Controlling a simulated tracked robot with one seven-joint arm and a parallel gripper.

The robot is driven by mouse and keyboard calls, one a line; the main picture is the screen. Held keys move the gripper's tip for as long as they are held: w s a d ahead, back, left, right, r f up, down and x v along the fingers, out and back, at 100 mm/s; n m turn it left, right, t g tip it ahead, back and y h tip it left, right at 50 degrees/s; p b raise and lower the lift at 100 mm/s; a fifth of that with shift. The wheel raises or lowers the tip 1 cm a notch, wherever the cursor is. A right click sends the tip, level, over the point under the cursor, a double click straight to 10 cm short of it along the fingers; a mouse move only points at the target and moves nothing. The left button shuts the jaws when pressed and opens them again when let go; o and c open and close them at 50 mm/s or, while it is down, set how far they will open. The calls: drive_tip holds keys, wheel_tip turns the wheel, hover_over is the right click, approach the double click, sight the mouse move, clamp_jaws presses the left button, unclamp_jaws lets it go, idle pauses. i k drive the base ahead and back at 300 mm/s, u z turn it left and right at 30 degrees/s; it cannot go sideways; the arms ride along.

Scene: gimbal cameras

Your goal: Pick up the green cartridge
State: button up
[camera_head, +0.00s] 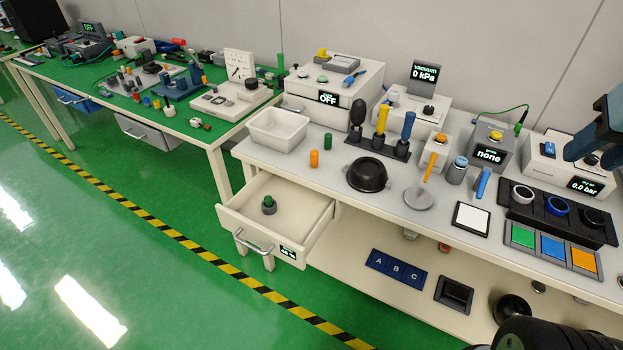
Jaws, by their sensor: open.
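A small green cylinder (328,141), which looks like the green cartridge, stands upright on the grey-white bench top. It is just behind and right of a similar orange cylinder (314,158), with a small gap between them. A white tub (278,129) is to its left and a black round bowl (367,175) is to its front right. Another dark green-topped piece (269,205) sits inside the open drawer.
The open drawer (232,216) juts out from the bench's left front. A rack with tall black, yellow and blue handles (380,144) stands right of the cylinders. A dark blue structure (597,130) at the right edge and a black rounded part at the lower right are cut off.

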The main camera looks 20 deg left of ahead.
sight(267, 200)
drive_tip(key=z, duration=0.85)
drive_tip(key=k, duration=1.7)
drive_tip(key=u, duration=1.1)
drive_tip(key=i, duration=1)
drive_tip(key=u, duration=0.05)
